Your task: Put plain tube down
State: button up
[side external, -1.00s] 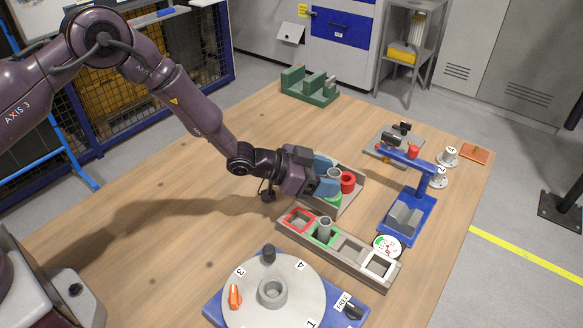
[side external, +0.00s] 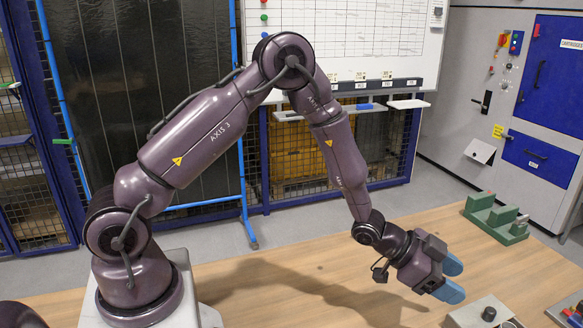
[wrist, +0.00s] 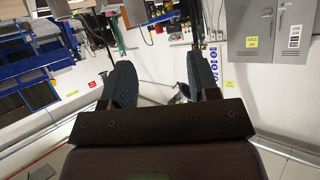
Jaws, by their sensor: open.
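My gripper (side external: 456,278) is at the lower right of the side view, pointing right and slightly down, with its two blue fingers apart. In the wrist view my gripper (wrist: 163,72) also shows its fingers spread, with no tube seen between them. The plain tube is not visible in either current view. The tray, the rack and the turntable are outside the current side picture.
A green fixture (side external: 497,218) stands on the wooden table (side external: 350,262) at the far right. A grey box with a black knob (side external: 487,312) is cut off at the bottom edge, below my gripper. The table left of my gripper is clear.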

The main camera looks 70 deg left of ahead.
jog(key=s+a+r+n+y, duration=0.25)
jog(key=a+r+y, duration=0.35)
jog(key=r, duration=0.6)
jog(key=s+a+r+n+g+y, duration=0.1)
jog(key=s+a+r+n, duration=0.1)
jog(key=s, duration=0.6)
jog(key=s+a+r+n+g+y, duration=0.1)
jog(key=s+a+r+n+y, duration=0.1)
jog(key=s+a+r, duration=0.3)
jog(key=s+r, duration=0.2)
jog(key=s, duration=0.2)
jog(key=shift+r+n, duration=0.3)
jog(key=shift+n, duration=0.05)
jog(key=shift+o, duration=0.4)
jog(key=s+n+g+h, duration=0.1)
jog(key=s+g, duration=0.1)
jog(key=s, duration=0.8)
jog(key=shift+d, duration=0.4)
jog(key=shift+w, duration=0.1)
jog(key=shift+r, duration=0.1)
